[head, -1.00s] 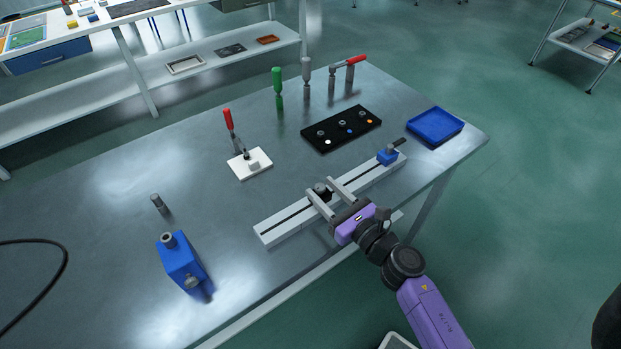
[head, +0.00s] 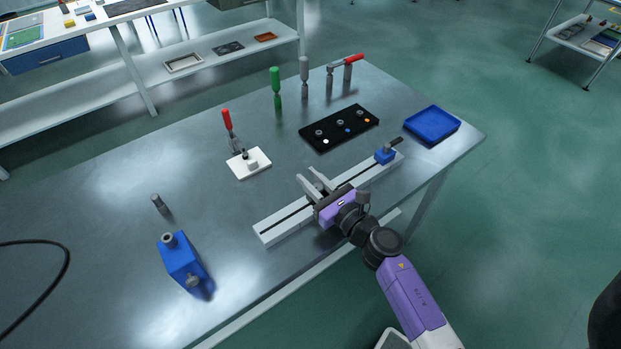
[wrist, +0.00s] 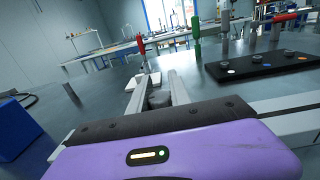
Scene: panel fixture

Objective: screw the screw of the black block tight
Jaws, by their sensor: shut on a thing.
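My gripper (head: 309,176) is over the middle of the pale slotted rail (head: 275,226), reaching in from its near side. In the wrist view, its two pale fingers (wrist: 157,80) stand on either side of a dark round screw head (wrist: 158,97) and are shut on it. The black block under the screw is mostly hidden by the fingers and gripper body in both views. I cannot tell how far the screw is turned in. A blue block (head: 385,156) with a dark handle sits toward the far right end of the rail.
A black board (head: 345,135) with several small parts lies behind the rail, and a blue tray (head: 432,124) at the right. A white plate (head: 261,170) with a red-handled clamp is behind it. A blue fixture (head: 181,259) stands at left. The table's near edge is close to my arm.

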